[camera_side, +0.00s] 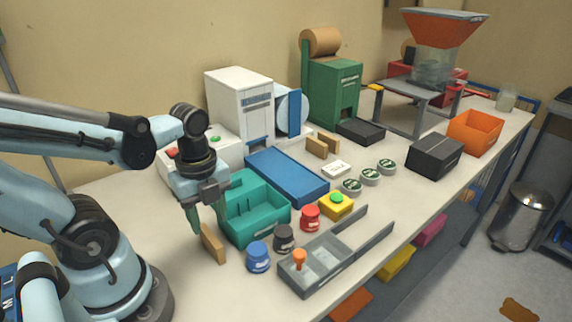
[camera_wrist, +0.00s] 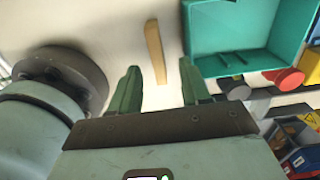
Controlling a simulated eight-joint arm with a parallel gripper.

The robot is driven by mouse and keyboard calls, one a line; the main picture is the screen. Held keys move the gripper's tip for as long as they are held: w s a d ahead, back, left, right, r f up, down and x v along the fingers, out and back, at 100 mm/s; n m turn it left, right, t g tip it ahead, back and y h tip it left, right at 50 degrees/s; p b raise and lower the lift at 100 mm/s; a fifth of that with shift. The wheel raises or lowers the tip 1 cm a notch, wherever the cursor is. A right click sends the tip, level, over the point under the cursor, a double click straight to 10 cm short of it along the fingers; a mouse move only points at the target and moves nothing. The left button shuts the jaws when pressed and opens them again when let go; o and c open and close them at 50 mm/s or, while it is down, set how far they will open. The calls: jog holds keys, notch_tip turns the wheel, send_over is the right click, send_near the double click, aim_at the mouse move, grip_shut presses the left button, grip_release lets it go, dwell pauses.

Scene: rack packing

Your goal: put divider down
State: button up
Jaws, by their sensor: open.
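A tan wooden divider (camera_side: 212,243) stands on edge on the table, just left of the teal bin (camera_side: 257,230). In the wrist view the divider (camera_wrist: 155,52) shows as a narrow strip lying between and beyond the fingertips. My gripper (camera_side: 206,222) is open, with its green fingers just above the divider. Two similar brown pieces (camera_side: 323,146) stand farther back, behind the blue tray.
The blue tray (camera_side: 286,177) lies behind the teal bin. Blue (camera_side: 258,257), dark (camera_side: 284,238) and red (camera_side: 310,217) jars stand in front of it, beside a grey sectioned rack (camera_side: 325,262). The table front-left of the divider is clear.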

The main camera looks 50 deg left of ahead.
aim_at(210, 235)
jog(key=shift+s+f, duration=0.2)
jog(key=shift+f, duration=3)
grip_shut()
